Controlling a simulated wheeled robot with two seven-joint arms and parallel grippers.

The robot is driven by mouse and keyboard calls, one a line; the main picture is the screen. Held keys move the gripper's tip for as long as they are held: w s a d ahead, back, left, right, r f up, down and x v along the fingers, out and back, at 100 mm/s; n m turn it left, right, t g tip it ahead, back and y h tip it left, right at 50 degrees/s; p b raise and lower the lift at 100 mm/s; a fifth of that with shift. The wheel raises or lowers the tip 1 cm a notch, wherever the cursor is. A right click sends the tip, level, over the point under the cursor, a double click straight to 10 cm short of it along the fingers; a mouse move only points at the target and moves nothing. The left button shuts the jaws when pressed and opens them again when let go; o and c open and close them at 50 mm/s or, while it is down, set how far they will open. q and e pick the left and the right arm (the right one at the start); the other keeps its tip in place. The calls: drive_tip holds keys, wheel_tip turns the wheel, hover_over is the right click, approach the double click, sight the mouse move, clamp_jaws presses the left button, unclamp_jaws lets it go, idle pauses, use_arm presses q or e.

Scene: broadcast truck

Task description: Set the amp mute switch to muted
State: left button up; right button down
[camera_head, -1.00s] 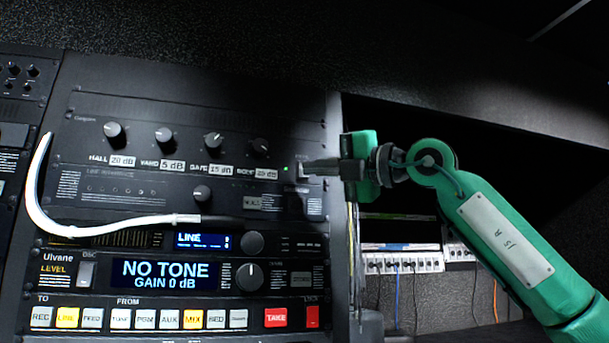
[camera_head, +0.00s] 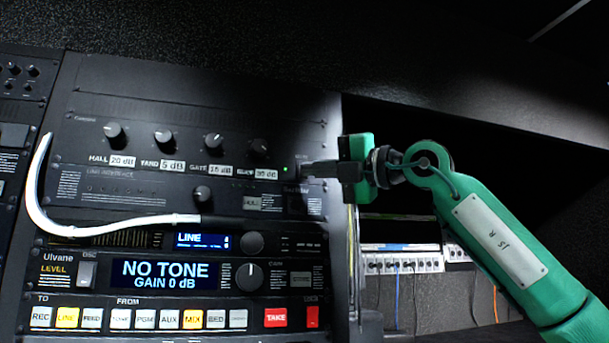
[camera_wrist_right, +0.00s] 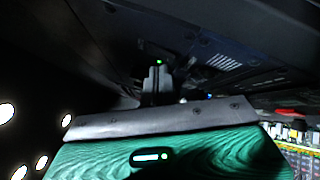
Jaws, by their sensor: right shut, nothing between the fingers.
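The amp panel (camera_head: 90,125) is the dark rack unit with a row of knobs and white dB labels, in the upper part of the rack in the head view. A small green light (camera_head: 285,169) glows at its right end. My right gripper (camera_head: 304,170) is shut and empty, its fingertips at the panel's right end beside the light. The fingers cover that spot, so the mute switch and its position are hidden. In the right wrist view the shut fingers (camera_wrist_right: 156,80) point at the dark panel, with the green light (camera_wrist_right: 159,62) just beyond the tips. My left gripper is out of view.
Below the amp are a unit with a LINE display (camera_head: 202,241) and one reading NO TONE (camera_head: 165,275), with lit buttons under it. A white cable (camera_head: 45,215) loops across the rack's left side. A dark open bay with a patch strip (camera_head: 402,263) lies right of the rack.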

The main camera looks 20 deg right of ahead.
drive_tip(key=shift+w, duration=0.35)
idle(0.3)
drive_tip(key=shift+s, duration=0.15)
drive_tip(key=shift+s+b, duration=0.55)
drive_tip(key=shift+s, duration=0.1)
drive_tip(key=shift+s, duration=0.1)
drive_tip(key=s+b, duration=0.2)
drive_tip(key=s, duration=0.2)
drive_tip(key=shift+s+r+b, duration=0.35)
drive_tip(key=shift+s+b, duration=0.05)
idle(0.3)
